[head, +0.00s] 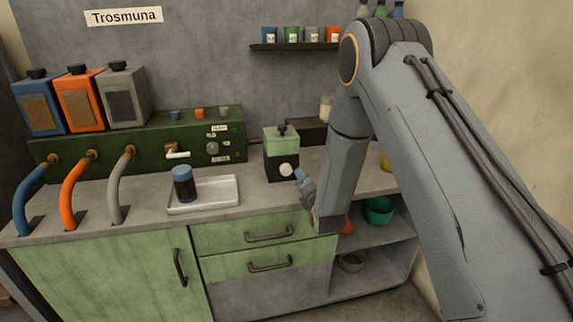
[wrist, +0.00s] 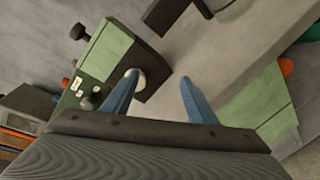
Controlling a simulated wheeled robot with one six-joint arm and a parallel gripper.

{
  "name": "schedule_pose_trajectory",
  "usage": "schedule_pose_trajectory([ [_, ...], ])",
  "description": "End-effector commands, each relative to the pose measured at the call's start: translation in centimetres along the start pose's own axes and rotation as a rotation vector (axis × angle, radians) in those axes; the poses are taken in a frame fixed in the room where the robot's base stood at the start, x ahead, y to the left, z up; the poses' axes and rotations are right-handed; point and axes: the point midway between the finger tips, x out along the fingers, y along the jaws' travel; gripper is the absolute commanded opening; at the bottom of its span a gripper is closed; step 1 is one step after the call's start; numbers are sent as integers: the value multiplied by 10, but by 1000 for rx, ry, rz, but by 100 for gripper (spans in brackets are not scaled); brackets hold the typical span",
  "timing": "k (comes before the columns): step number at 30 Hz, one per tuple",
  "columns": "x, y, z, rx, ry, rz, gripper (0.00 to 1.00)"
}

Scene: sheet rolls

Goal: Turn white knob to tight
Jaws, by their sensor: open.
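A white round knob (head: 286,170) sits on the front of a small box (head: 281,146) with a green top and dark lower part, on the counter. In the wrist view the white knob (wrist: 139,78) lies at the left fingertip, partly covered by it. My gripper (head: 300,176) is open, its blue fingers pointing toward the box from the right. In the wrist view the gripper (wrist: 158,82) has a clear gap and nothing between its fingers. I cannot tell whether the left finger touches the knob. No readable tight mark shows beside the white knob.
A green panel (head: 140,145) behind holds a grey knob (head: 212,148) with small labels and a brass tap (head: 176,152). A white tray (head: 220,193) with a dark blue-topped jar (head: 184,184) stands left of the box. Counter between tray and box is clear.

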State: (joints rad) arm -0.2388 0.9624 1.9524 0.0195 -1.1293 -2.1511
Motion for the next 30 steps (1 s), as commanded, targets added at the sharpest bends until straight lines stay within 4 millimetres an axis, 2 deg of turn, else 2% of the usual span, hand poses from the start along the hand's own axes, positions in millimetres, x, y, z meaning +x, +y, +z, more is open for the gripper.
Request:
schedule_pose_trajectory([
  [3, -1, 16, -21, -173, -37, 100, 53],
  [6, -2, 24, -31, -274, -72, 158, 53],
  [11, -2, 30, -38, -344, -102, 198, 53],
  [14, 7, 33, -37, -350, -106, 202, 53],
  [24, 55, 43, -33, -348, -105, 200, 53],
  [30, 70, 45, -33, -347, -103, 199, 53],
])
